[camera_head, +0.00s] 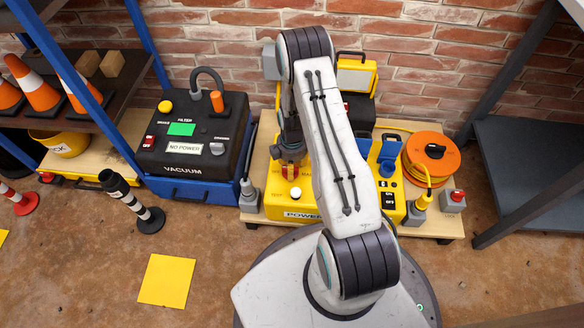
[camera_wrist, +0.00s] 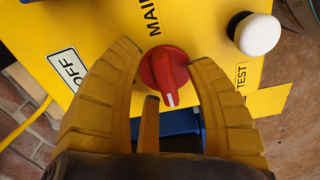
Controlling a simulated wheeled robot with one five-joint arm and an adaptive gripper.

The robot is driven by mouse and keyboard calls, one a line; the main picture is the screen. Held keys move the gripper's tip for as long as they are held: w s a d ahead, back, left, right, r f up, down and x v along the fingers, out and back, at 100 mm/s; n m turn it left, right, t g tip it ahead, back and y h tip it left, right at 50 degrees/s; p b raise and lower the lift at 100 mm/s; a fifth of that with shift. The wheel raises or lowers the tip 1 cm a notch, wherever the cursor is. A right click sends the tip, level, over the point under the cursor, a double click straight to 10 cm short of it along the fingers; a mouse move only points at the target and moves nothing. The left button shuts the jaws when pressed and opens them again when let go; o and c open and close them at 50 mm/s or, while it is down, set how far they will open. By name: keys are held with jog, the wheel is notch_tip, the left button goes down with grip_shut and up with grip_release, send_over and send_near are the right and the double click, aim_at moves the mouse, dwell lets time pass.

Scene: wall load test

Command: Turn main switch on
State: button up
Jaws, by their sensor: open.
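The main switch is a red rotary knob (camera_wrist: 164,73) with a white pointer line, on a yellow panel (camera_wrist: 205,22) beside a partly hidden label starting "MAI". In the wrist view its white line points down the picture. An "OFF" label (camera_wrist: 68,68) is to its left; a white button (camera_wrist: 257,34) and a "TEST" label are to its right. My gripper (camera_wrist: 163,57) is open, with its ribbed yellow fingers on either side of the knob; contact cannot be told. In the head view my gripper (camera_head: 290,170) is over the yellow power box (camera_head: 315,208), largely covering the knob.
A black vacuum unit (camera_head: 190,140) marked "NO POWER" stands left of the power box. An orange cable reel (camera_head: 427,157) and a grey box with a red button (camera_head: 454,200) are to the right. A brick wall is behind. Open floor with a yellow square (camera_head: 166,281) lies in front.

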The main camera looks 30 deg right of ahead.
jog(key=shift+f, duration=0.1)
jog(key=shift+c, duration=0.2)
grip_shut()
dwell(0.4)
